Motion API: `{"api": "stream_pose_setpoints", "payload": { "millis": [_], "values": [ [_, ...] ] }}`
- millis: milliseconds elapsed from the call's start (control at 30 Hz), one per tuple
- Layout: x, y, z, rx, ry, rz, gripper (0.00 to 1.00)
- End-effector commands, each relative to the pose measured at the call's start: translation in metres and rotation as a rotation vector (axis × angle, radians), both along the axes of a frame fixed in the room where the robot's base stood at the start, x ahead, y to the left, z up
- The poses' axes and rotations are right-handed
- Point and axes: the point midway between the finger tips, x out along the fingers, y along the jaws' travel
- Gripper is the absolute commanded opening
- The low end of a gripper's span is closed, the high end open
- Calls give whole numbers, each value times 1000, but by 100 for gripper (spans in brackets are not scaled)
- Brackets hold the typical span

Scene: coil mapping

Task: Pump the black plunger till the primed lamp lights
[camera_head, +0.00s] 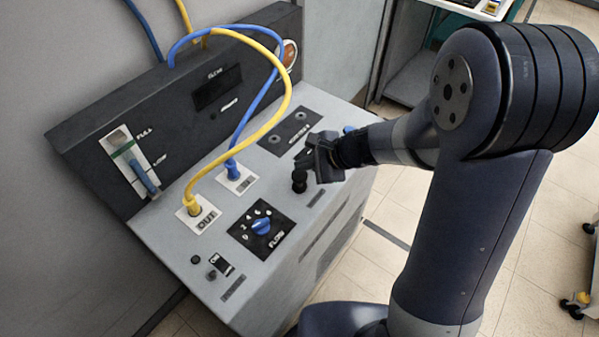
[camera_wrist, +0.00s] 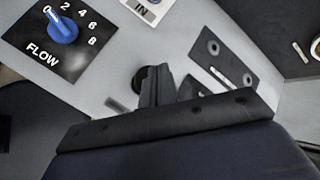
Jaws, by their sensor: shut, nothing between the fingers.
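The black plunger (camera_head: 299,182) stands upright on the sloped grey console top, near its right edge. My gripper (camera_head: 312,160) is just above and beside the plunger, with its fingers shut and nothing between them. In the wrist view the shut fingers (camera_wrist: 157,78) partly cover the round black plunger knob (camera_wrist: 139,79). I cannot tell whether they touch it. A small dark round fitting (camera_head: 196,259) sits at the console's front left. No lit lamp is visible, and I cannot tell which fitting is the primed lamp.
A blue FLOW dial (camera_head: 262,226) is on the console. A yellow hose (camera_head: 285,100) in OUT and a blue hose (camera_head: 250,113) beside it arch over the top. A FULL/LOW slider gauge (camera_head: 130,160) is on the back panel. A dark two-hole plate (camera_head: 290,131) lies behind my gripper.

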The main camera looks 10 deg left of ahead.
Motion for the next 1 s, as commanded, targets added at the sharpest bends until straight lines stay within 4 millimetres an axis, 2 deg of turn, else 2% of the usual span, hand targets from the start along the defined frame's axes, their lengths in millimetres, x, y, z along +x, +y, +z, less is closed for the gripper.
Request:
{"api": "stream_pose_setpoints", "payload": {
  "millis": [567, 1000],
  "values": [
    [0, 0, -9, 1, -1, -1, 0],
    [0, 0, -9, 0, 0, 0, 0]
  ]
}}
